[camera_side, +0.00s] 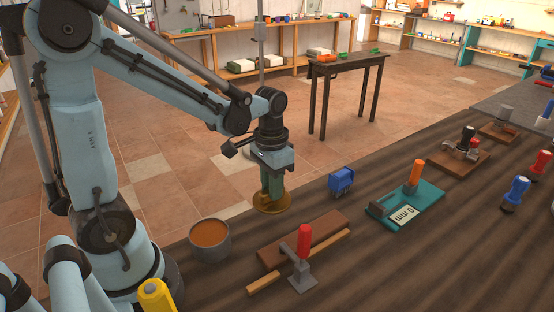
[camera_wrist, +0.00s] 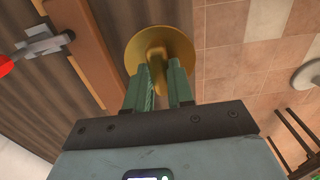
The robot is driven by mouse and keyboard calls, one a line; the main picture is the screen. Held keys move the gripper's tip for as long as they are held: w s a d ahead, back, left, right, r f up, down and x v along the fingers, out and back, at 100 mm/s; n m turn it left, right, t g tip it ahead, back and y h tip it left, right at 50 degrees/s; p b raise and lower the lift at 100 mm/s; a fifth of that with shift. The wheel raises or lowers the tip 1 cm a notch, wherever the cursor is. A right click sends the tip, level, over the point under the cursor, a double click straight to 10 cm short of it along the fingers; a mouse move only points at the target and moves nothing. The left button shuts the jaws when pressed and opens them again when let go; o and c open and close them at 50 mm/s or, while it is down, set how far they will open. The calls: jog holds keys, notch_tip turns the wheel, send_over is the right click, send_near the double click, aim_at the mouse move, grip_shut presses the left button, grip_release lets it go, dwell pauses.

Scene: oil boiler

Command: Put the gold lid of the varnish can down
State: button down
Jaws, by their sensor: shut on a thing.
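The gold lid (camera_side: 272,204) is a round disc held at the end of my gripper (camera_side: 272,186), near the far edge of the workbench. In the wrist view the gold lid (camera_wrist: 158,52) lies between and beyond the green fingers of my gripper (camera_wrist: 160,82), which are shut on its raised middle part. I cannot tell whether the lid touches the bench or hangs beyond its edge. The varnish can (camera_side: 210,240) stands open to the left of the lid on the bench, with orange-brown varnish showing inside.
A wooden board with a red-handled clamp (camera_side: 302,250) lies nearest the lid, in front and right. A blue object (camera_side: 341,181) and a teal tool with an orange handle (camera_side: 408,200) lie further right. The wooden bench (camera_side: 400,270) is bare at the front right.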

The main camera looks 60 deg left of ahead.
aim_at(271, 209)
jog(key=shift+f, duration=2.05)
jog(key=shift+f, duration=0.15)
jog(key=c, duration=1)
grip_release()
notch_tip(271, 209, up, 12)
jog(key=shift+r, duration=0.1)
jog(key=shift+s+d+r+t, duration=0.15)
jog(key=shift+s+d+t, duration=0.15)
jog(key=shift+d+t, duration=0.1)
jog(key=shift+s+d+f+t, duration=0.15)
jog(key=shift+s+d+t, duration=0.35)
jog(key=shift+t, duration=0.55)
jog(key=shift+s+d+f+t, duration=0.1)
jog(key=shift+s+d+t, duration=0.2)
jog(key=shift+d+t, duration=0.65)
jog(key=shift+s+d+f+t, duration=0.15)
jog(key=shift+s+d+t, duration=0.25)
jog(key=shift+t, duration=0.8)
